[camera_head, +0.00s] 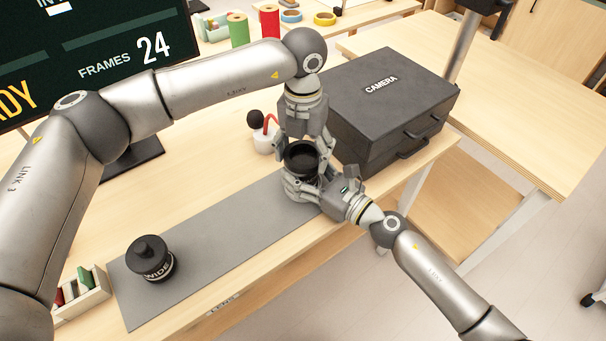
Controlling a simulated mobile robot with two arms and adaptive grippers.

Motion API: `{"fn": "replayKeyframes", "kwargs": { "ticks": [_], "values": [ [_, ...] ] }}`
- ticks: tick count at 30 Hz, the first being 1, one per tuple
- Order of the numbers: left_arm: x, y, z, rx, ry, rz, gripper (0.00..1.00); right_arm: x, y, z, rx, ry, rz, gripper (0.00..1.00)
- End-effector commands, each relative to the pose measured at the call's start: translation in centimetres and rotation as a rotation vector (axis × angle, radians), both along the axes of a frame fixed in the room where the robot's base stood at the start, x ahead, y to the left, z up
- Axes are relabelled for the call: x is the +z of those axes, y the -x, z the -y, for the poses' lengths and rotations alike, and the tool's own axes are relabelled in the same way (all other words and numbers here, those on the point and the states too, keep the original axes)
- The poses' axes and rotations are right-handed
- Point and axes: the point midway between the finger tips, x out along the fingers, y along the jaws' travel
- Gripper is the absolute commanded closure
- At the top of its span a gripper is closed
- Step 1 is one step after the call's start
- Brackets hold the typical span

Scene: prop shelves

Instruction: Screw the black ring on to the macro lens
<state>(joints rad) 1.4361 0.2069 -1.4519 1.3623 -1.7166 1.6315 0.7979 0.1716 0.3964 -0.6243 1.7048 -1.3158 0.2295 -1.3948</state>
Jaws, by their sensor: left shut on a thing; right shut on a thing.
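My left gripper (303,146) points down from above and is shut on the black ring (300,153). My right gripper (307,189) reaches in from the lower right and is shut on the macro lens (302,168), a dark cylinder upright at the far end of the grey mat. The ring is at the top of the lens, directly above it. Fingers cover much of both, so I cannot tell whether the ring is threaded on or only resting there.
A black lens marked WIDE (150,261) stands on the near left of the grey mat (205,241). A dark CAMERA case (385,95) is close behind right of the grippers. The mat's middle is clear.

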Motion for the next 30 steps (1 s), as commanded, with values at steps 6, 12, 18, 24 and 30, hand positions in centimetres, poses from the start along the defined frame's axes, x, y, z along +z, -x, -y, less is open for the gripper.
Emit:
{"fn": "replayKeyframes", "kwargs": {
  "ticks": [6,12,18,24,30],
  "values": [
    [-0.11,-0.02,-0.12,-0.369,-0.002,-0.002,0.58,-0.02,-0.02,0.03,-0.001,-0.003,-0.003,1.00],
    [-0.15,-0.04,-0.11,-0.710,-0.002,-0.002,0.58,-0.01,-0.01,0.03,-0.001,-0.002,-0.002,1.00],
    [-0.19,-0.02,-0.10,-1.051,-0.001,-0.004,0.58,-0.01,0.00,0.03,-0.001,-0.002,-0.002,1.00],
    [-0.20,-0.04,-0.11,-1.392,-0.002,-0.004,0.58,0.00,0.01,0.02,0.000,-0.002,-0.002,1.00],
    [-0.24,-0.04,-0.11,-1.732,-0.001,-0.006,0.58,0.00,0.01,0.02,0.000,-0.002,-0.002,1.00]
  ]
}}
